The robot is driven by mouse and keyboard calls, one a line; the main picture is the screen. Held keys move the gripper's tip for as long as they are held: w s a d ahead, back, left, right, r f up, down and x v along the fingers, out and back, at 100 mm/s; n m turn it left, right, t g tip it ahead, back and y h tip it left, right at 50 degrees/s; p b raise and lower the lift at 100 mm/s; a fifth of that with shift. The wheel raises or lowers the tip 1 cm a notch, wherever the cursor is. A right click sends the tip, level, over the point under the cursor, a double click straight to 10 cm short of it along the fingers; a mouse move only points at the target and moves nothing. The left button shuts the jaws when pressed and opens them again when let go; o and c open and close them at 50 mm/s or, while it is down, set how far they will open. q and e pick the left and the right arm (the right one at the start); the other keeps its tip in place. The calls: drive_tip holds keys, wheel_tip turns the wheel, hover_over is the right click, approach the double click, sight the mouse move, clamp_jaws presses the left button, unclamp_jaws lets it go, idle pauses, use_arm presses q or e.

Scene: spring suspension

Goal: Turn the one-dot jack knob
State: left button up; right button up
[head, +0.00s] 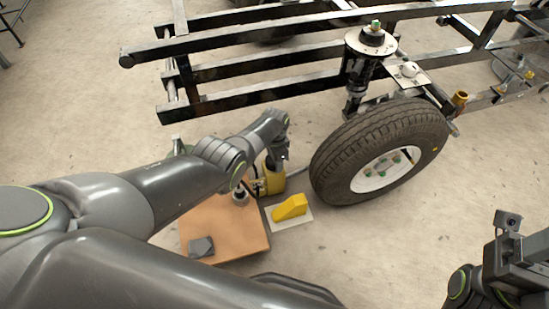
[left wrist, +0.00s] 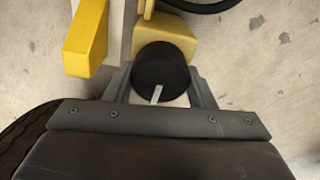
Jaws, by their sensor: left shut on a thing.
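A black round knob (left wrist: 161,72) with a white pointer line sits on the yellow jack body (left wrist: 178,35) in the left wrist view. The line points toward the bottom of that view. My left gripper (left wrist: 163,84) is shut on the knob, one finger on each side. No dot mark can be made out. In the head view the yellow jack (head: 272,181) stands left of the wheel. My left gripper (head: 279,155) is down at its top and hides the knob there. Part of my right arm's end shows at the lower right, its fingers unclear.
A yellow wedge (head: 290,207) lies on a pale plate (head: 303,222) beside the jack. A brown board (head: 225,225) with a grey block (head: 201,246) lies to the left. The tyre (head: 335,160) and black frame (head: 225,106) stand close by.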

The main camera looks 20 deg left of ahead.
use_arm(q)
drive_tip(key=m, duration=0.4)
drive_tip(key=shift+d+m, duration=0.1)
drive_tip(key=shift+m, duration=0.2)
drive_tip(key=m, duration=0.4)
drive_tip(key=shift+s+m+p, duration=0.15)
drive_tip(key=shift+m+p, duration=0.15)
drive_tip(key=shift+p, duration=0.05)
drive_tip(key=m, duration=0.4)
drive_tip(key=shift+s+m, duration=0.1)
drive_tip(key=shift+m, duration=0.2)
drive_tip(key=shift+s+m, duration=0.1)
drive_tip(key=shift+m, duration=2)
drive_tip(key=o, duration=1)
drive_tip(key=shift+p, duration=0.3)
